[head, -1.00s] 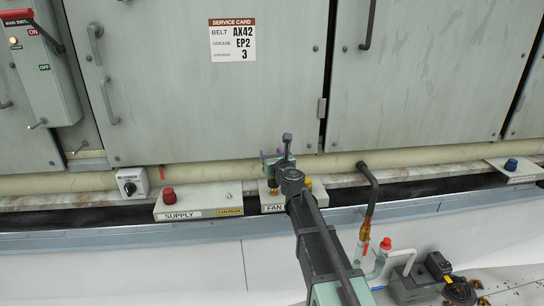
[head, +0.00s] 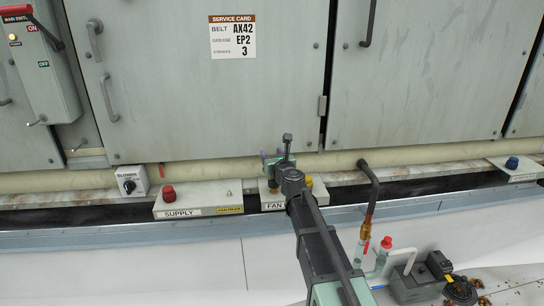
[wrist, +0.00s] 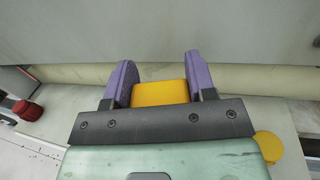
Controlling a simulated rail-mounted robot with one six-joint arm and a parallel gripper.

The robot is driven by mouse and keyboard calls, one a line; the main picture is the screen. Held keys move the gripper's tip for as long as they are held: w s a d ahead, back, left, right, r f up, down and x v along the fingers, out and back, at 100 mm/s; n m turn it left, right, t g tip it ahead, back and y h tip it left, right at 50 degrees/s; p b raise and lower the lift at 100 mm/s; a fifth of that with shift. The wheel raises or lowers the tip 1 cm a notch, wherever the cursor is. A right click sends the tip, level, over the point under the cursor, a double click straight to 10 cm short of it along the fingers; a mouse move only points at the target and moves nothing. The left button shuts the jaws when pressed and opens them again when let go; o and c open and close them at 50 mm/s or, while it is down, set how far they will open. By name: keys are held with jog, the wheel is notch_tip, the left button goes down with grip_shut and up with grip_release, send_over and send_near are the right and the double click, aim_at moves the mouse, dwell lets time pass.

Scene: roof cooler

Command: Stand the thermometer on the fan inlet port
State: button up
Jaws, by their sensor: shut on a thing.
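My gripper (wrist: 157,82) has two purple fingers, shut on a yellow block-like part (wrist: 160,93), which I take to be the thermometer. In the head view my gripper (head: 275,157) is above a pale box (head: 266,198) whose label starts with "FAN". A small dark, brassy shape (head: 274,183) shows just below the fingers there. My arm covers much of this box and label, so the fan inlet port is not clear. I cannot tell whether the held part touches the box. The thermometer's lower end is hidden in the wrist view.
A yellow cap (head: 308,182) is right of my gripper. The SUPPLY box (head: 197,203) on the left carries a red cap (head: 169,193). A dark bent pipe (head: 372,190) stands close to the right of my arm. Cabinet doors (head: 420,80) rise behind.

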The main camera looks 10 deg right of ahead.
jog(key=shift+f+b, duration=1.1)
jog(key=shift+f, duration=0.15)
jog(key=o, duration=1.4)
jog(key=shift+s, duration=0.1)
